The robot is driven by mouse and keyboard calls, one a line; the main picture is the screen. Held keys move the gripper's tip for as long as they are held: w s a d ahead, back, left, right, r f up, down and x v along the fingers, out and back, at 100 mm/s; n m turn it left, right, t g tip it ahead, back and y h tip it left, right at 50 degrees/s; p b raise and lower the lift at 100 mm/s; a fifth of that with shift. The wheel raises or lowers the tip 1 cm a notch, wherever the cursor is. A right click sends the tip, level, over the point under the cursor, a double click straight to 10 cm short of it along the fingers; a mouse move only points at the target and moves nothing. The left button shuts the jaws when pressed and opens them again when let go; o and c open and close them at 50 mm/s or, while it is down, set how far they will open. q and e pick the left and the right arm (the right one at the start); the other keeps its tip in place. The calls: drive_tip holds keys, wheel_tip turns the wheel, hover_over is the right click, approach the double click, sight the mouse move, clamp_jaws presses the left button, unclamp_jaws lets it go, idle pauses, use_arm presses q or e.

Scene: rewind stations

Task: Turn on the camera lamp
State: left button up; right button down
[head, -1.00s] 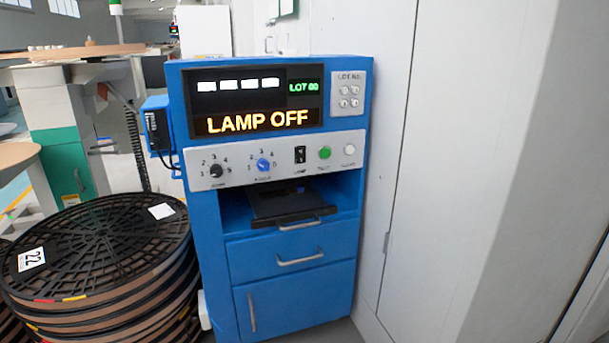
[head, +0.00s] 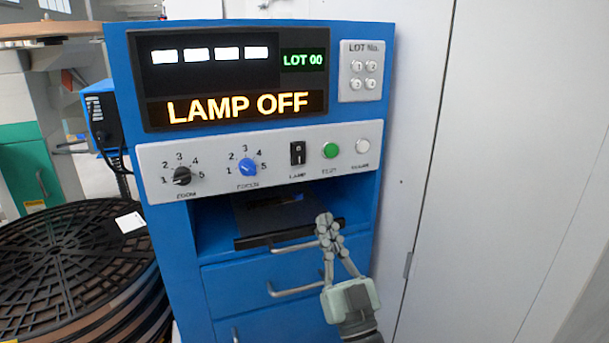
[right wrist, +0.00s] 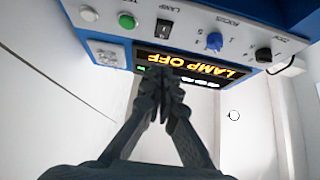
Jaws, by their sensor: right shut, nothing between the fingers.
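The lamp switch (head: 297,153) is a small black rocker on the grey control strip of the blue station, above the word LAMP. It also shows in the right wrist view (right wrist: 164,28). The display (head: 238,107) reads LAMP OFF in orange letters. My right gripper (head: 325,222) is shut and empty, in front of the open bay, below and to the right of the switch and apart from it. In the right wrist view its closed fingers (right wrist: 163,76) point toward the panel, with the switch above them. My left gripper is not in view.
The strip also bears the zoom knob (head: 182,176), blue focus knob (head: 247,167), green button (head: 330,150) and white button (head: 362,146). A black tray (head: 285,234) sits in the bay below. Stacked black reels (head: 70,265) stand at left; a pale wall (head: 500,180) is at right.

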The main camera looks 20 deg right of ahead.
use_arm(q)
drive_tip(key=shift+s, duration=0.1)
use_arm(e)
approach(299, 157)
wheel_tip(299, 157, up, 5)
drive_tip(key=w, duration=0.1)
drive_tip(key=w+f, duration=0.1)
drive_tip(key=w, duration=0.1)
drive_tip(key=shift+w+f, duration=0.1)
drive_tip(key=shift+w, duration=0.45)
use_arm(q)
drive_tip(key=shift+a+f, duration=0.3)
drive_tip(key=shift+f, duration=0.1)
use_arm(e)
drive_tip(key=shift+w, duration=0.25)
drive_tip(key=shift+f, duration=0.1)
